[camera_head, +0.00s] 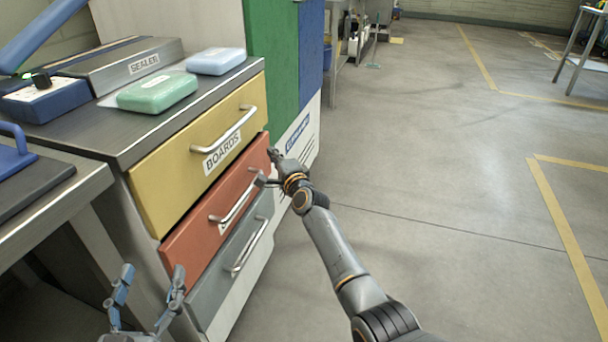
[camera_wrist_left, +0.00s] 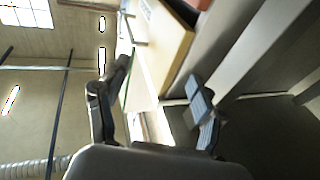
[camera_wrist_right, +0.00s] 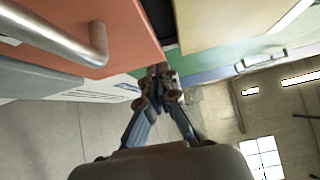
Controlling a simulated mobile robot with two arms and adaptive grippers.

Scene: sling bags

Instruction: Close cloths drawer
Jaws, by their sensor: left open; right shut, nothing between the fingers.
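The drawer cabinet shows a yellow drawer (camera_head: 190,150) labelled BOARDS, a red drawer (camera_head: 195,238) below it and a grey drawer (camera_head: 215,290) at the bottom. No label reading CLOTHS is legible; a white label (camera_head: 232,218) on the red drawer is partly behind its handle. The red front (camera_wrist_right: 125,35) appears slightly proud of the yellow one, with a dark gap between. My right gripper (camera_head: 275,154) is shut and empty by the red drawer's upper right end; contact is unclear. My left gripper (camera_head: 152,270) is open and empty, low in front of the cabinet's left side.
On the cabinet top are a sealer (camera_head: 115,72), a green pack (camera_head: 157,93) and a pale blue pack (camera_head: 216,61). A grey worktop (camera_head: 85,185) juts out at left. A green panel (camera_head: 272,60) stands behind the cabinet. The floor (camera_head: 430,180) at right is open.

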